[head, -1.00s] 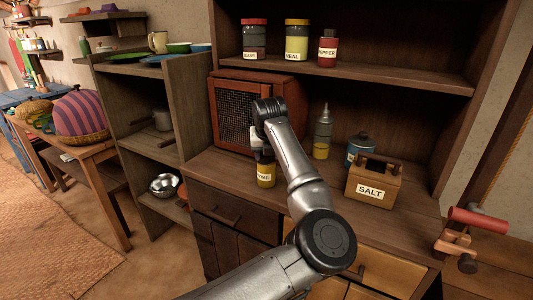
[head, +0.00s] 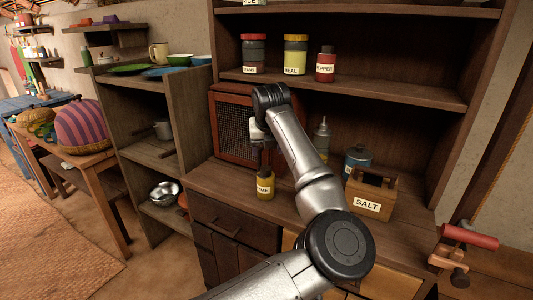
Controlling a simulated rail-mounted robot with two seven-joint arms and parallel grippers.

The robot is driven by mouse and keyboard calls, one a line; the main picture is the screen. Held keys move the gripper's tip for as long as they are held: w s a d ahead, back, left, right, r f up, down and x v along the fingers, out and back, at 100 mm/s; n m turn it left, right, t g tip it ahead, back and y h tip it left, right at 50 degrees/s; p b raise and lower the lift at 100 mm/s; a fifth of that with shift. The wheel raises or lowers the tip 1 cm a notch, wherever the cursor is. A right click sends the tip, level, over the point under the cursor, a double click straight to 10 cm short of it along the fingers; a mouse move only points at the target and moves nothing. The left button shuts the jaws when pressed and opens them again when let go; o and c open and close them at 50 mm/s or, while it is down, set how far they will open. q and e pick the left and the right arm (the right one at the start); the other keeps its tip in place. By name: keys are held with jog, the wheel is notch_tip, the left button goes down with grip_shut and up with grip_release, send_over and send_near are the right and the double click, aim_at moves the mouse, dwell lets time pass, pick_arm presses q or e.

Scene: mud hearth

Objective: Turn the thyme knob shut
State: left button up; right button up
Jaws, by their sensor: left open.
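The thyme jar (head: 265,187), small and yellow with a partly visible "THYME" label, stands upright on the wooden counter in front of the mesh-fronted cabinet. My left gripper (head: 263,160) is open and points down at the jar's top from above. The fingers are dark and small against the dark background. The knob on top of the jar is not clear, and I cannot tell whether the fingers touch it. My right gripper is not in view.
A salt box (head: 371,192), a blue canister (head: 357,160) and a bottle (head: 321,138) stand right of my left arm. The red-brown mesh cabinet (head: 232,125) is close behind the gripper. Labelled jars, including meal (head: 295,55) and pepper (head: 325,66), stand on the shelf above.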

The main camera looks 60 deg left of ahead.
pick_arm(q)
jog(key=shift+p+v, duration=0.5)
jog(key=shift+v, duration=1.75)
